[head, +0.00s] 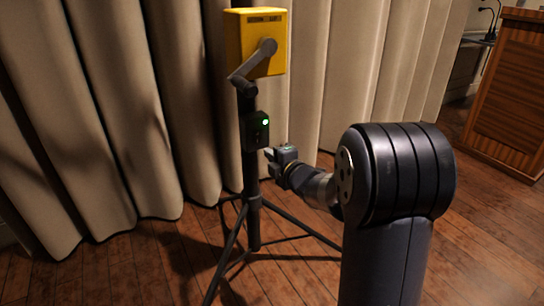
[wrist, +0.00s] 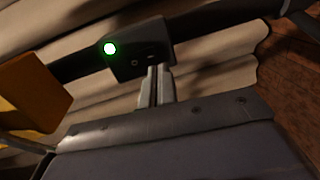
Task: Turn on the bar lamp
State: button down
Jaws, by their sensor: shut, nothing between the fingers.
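A black control box (head: 257,130) with a lit green light is mounted on a dark tripod stand (head: 252,222). It also shows in the wrist view (wrist: 140,53), with the green light at its left and small markings beside it. A yellow box (head: 262,40) with a grey lever-like arm sits on top of the stand; part of it shows at the left of the wrist view (wrist: 32,92). No thing is clearly recognisable as a bar lamp. My gripper (head: 270,155) is shut and empty, just right of and below the black box. In the wrist view its fingertips (wrist: 158,70) overlap the box's lower edge; contact is unclear.
Beige curtains (head: 180,90) hang close behind the stand. The tripod legs spread over the wooden floor (head: 140,265). A wooden cabinet (head: 508,95) stands at the far right.

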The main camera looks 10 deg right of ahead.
jog(key=f+p+v, duration=0.1)
jog(key=f+v, duration=0.1)
jog(key=v, duration=0.6)
jog(key=shift+s+d, duration=0.15)
jog(key=shift+s, duration=0.35)
jog(key=shift+w, duration=0.1)
